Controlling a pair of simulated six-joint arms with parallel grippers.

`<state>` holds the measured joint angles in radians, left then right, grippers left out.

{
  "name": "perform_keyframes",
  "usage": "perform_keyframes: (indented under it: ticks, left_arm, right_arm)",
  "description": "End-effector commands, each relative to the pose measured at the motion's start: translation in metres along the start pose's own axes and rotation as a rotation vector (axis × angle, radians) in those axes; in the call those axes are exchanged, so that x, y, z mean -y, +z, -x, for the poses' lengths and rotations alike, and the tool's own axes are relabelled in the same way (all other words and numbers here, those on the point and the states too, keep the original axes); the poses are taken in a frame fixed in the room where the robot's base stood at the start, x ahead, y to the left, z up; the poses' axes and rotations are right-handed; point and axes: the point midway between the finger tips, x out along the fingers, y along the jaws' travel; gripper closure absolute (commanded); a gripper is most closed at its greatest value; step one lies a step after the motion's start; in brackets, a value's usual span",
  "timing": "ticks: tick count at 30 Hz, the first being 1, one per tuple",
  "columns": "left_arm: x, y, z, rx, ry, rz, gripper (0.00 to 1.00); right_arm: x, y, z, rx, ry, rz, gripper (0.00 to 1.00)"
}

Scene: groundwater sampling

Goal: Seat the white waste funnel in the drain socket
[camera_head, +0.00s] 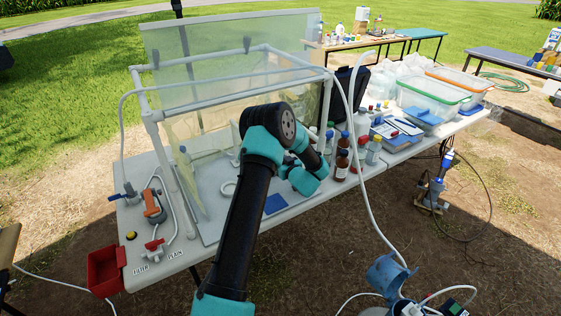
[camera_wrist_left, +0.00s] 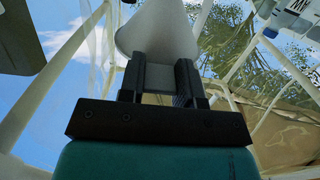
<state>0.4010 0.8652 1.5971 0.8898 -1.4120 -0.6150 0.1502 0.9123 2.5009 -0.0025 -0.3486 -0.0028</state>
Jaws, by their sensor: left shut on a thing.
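The white waste funnel (camera_wrist_left: 158,30) fills the top middle of the left wrist view. My left gripper (camera_wrist_left: 160,82) is shut on it, with one dark finger on each side of its lower part. In the head view my left arm reaches into the clear-sheeted frame, and its own links hide the gripper. A pale shape beside the arm may be part of the funnel, but I cannot tell. A white ring (camera_head: 229,188), which looks like the drain socket, lies on the tray inside the frame, left of the arm. My right gripper is in neither view.
White pipe posts and clear sheeting (camera_head: 183,165) enclose the work area. Brown bottles (camera_head: 342,163) and other bottles stand close to its right. A blue pad (camera_head: 275,204) lies at the tray's front. Valves and tubing (camera_head: 153,205) are at the left, with a red bin (camera_head: 106,271) below.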

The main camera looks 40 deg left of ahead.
Motion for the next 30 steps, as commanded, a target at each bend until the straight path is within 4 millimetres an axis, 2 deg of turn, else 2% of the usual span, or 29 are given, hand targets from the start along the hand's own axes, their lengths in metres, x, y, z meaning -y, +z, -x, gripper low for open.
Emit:
perform_keyframes:
  ticks: [27,28,30]
  left_arm:
    - [0.000,0.018,-0.002,0.000,0.000,0.000,0.91]
    - [0.000,0.018,-0.002,0.000,0.000,0.001,0.68]
    - [0.000,0.018,-0.002,0.000,0.000,0.001,0.61]
  right_arm:
    - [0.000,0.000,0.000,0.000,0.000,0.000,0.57]
    - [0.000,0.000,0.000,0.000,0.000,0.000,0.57]
    - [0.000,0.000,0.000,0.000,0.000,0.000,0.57]
